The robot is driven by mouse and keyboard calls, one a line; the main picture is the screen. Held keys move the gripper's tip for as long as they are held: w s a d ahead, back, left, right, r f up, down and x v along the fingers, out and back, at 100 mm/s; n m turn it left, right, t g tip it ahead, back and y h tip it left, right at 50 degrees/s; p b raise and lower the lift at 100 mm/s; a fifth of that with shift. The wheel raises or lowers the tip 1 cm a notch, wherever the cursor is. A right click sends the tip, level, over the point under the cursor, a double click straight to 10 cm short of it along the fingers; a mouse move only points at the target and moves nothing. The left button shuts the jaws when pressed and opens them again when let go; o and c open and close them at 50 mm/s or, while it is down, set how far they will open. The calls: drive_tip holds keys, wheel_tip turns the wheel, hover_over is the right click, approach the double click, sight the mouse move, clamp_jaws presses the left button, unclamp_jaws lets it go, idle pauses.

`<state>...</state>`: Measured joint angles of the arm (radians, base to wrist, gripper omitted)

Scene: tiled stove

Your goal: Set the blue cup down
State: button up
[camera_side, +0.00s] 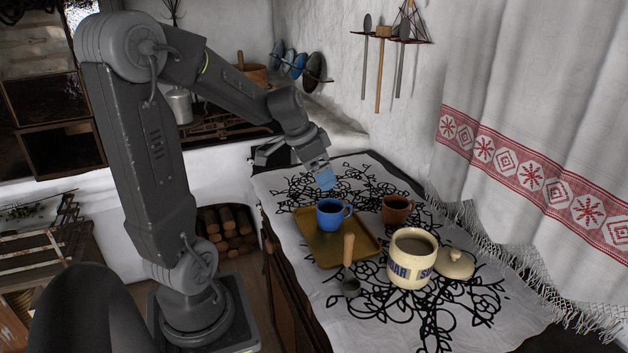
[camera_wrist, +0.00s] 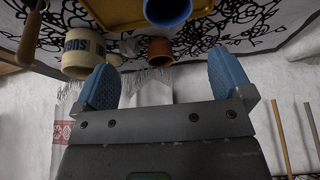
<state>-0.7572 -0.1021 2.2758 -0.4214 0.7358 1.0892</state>
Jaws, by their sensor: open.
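The blue cup (camera_side: 331,214) stands upright on the yellow-brown tray (camera_side: 338,244), its handle toward the right. It also shows at the top of the wrist view (camera_wrist: 168,10), partly cut off by the frame edge. My gripper (camera_side: 325,178) is above and behind the cup, apart from it. In the wrist view, the two blue fingertips of my gripper (camera_wrist: 164,88) are wide apart with nothing between them.
A brown cup (camera_side: 396,209) stands right of the tray. A cream lettered jar (camera_side: 411,259), its lid (camera_side: 455,264) and a wooden-handled scoop (camera_side: 349,262) are nearer the front. A curtain (camera_side: 545,130) hangs at right. The patterned cloth (camera_side: 350,325) is clear at the front.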

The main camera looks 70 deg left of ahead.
drive_tip(key=s+d+r, duration=0.1)
drive_tip(key=s+d, duration=0.2)
drive_tip(key=d, duration=0.4)
drive_tip(key=s+d+r, duration=0.2)
drive_tip(key=s+d, duration=0.1)
drive_tip(key=d, duration=0.4)
drive_tip(key=s+d+r+t, duration=0.1)
drive_tip(key=s+d+r, duration=0.1)
drive_tip(key=s+d, duration=0.2)
drive_tip(key=d, duration=0.3)
drive_tip(key=shift+n, duration=0.3)
